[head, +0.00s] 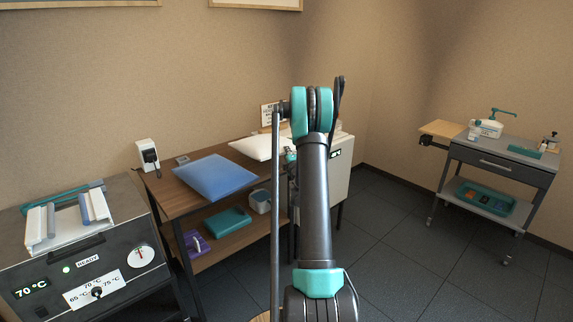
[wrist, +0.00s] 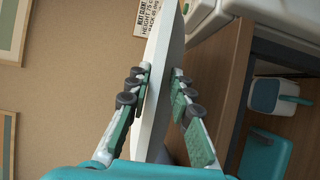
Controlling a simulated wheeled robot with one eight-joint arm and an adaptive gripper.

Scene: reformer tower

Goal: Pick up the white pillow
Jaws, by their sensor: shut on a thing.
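The white pillow (head: 254,147) shows at the back of the wooden table (head: 166,194) in the head view, its right part hidden by my arm. In the wrist view the white pillow (wrist: 163,45) appears edge-on between the two finger pads of my gripper (wrist: 161,76). The gripper is shut on it, one finger on each face. In the head view only a bit of my gripper (head: 290,155) shows beside the arm. I cannot tell whether the pillow still touches the tabletop.
A blue pillow (head: 215,177) lies left of the white one. A teal folded item (head: 228,221) and a small bin (head: 260,199) sit on the lower shelf. A heater unit (head: 90,245) stands at left, a cart (head: 500,165) at right. Floor between is clear.

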